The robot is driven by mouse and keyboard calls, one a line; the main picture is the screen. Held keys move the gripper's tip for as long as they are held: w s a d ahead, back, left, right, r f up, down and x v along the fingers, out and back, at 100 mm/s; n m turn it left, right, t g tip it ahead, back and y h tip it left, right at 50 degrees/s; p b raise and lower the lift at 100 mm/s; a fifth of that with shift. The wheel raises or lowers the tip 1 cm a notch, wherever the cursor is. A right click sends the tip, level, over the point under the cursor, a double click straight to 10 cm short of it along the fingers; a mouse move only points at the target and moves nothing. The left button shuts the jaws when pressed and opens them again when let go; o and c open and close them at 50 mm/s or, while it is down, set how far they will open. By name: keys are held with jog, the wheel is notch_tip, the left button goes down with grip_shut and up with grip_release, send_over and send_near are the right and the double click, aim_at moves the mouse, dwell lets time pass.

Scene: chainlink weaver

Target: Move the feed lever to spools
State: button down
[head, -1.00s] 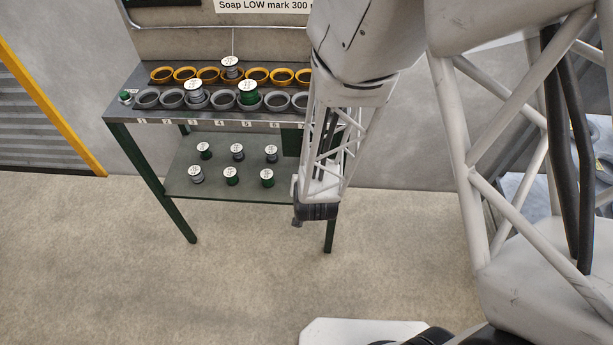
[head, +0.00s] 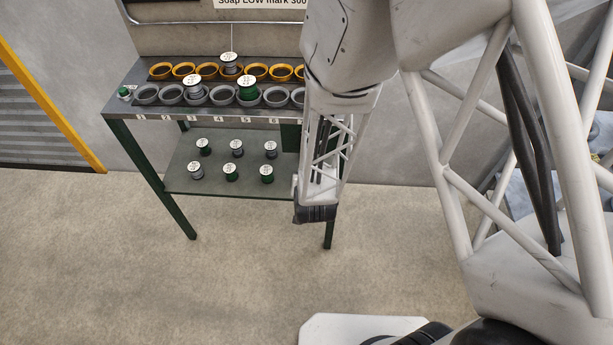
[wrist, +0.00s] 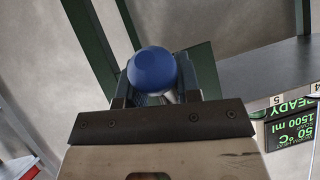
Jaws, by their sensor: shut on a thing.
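My gripper shows in the wrist view (wrist: 154,84), with its fingers shut on a round blue knob (wrist: 152,68). A short pale rod shows just below the knob, partly hidden by the gripper; I take this to be the feed lever. In the head view my gripper (head: 315,213) hangs at the right front of a green-legged rack (head: 118,116). The knob is hidden there behind my arm.
A lower shelf (head: 205,184) holds several more spools. Yellow cups (head: 160,71) line the back of the rack top. A display reading READY, 1500 ml (wrist: 292,128) is at the right in the wrist view. Open floor (head: 110,270) lies in front.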

jog(key=shift+s+f, duration=0.2)
jog(key=c, duration=1)
grip_release()
jog(key=shift+a, duration=0.1)
jog(key=shift+o, duration=1)
jog(key=shift+w+r, duration=0.15)
jog(key=shift+r, duration=0.1)
jog(key=v, duration=0.7)
jog(key=shift+s, duration=0.3)
jog(key=shift+r, duration=0.15)
